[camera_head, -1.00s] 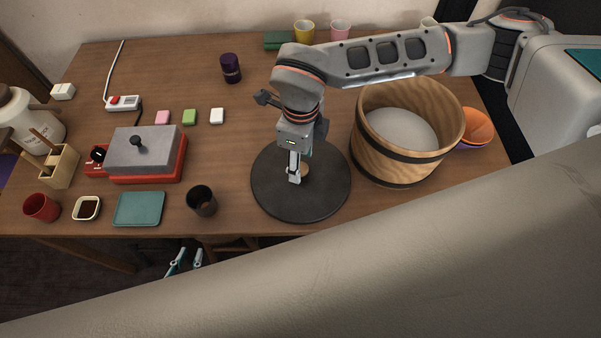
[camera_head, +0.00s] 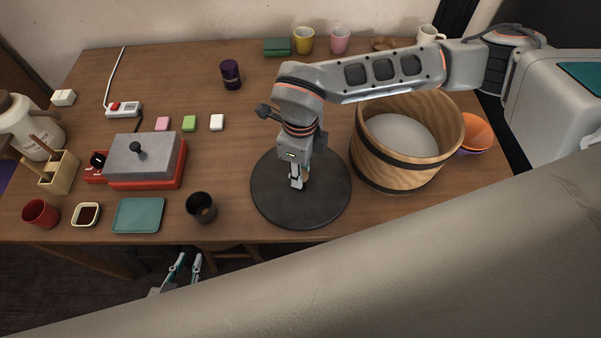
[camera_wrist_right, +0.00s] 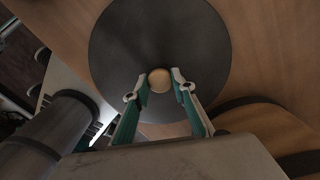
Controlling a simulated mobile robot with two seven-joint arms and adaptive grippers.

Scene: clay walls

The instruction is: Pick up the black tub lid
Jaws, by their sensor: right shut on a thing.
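The black tub lid (camera_head: 272,195) is a dark round disc lying flat near the table's front edge, left of the wooden tub. Its pale round knob (camera_wrist_right: 160,80) sits in the middle of the disc. My right gripper (camera_head: 298,182) reaches down over the lid and is shut on the knob. In the right wrist view its fingers (camera_wrist_right: 161,82) stand on either side of the knob. My left gripper (camera_head: 185,264) is below the table's front edge, empty, with its fingers apart.
The wooden tub (camera_head: 385,164) with dark bands stands close right of the lid. A black cup (camera_head: 201,208) is close on the left, beside a teal tray (camera_head: 139,215) and a red appliance (camera_head: 146,178). Orange bowls (camera_head: 476,134) are right of the tub. The table behind the lid is mostly clear.

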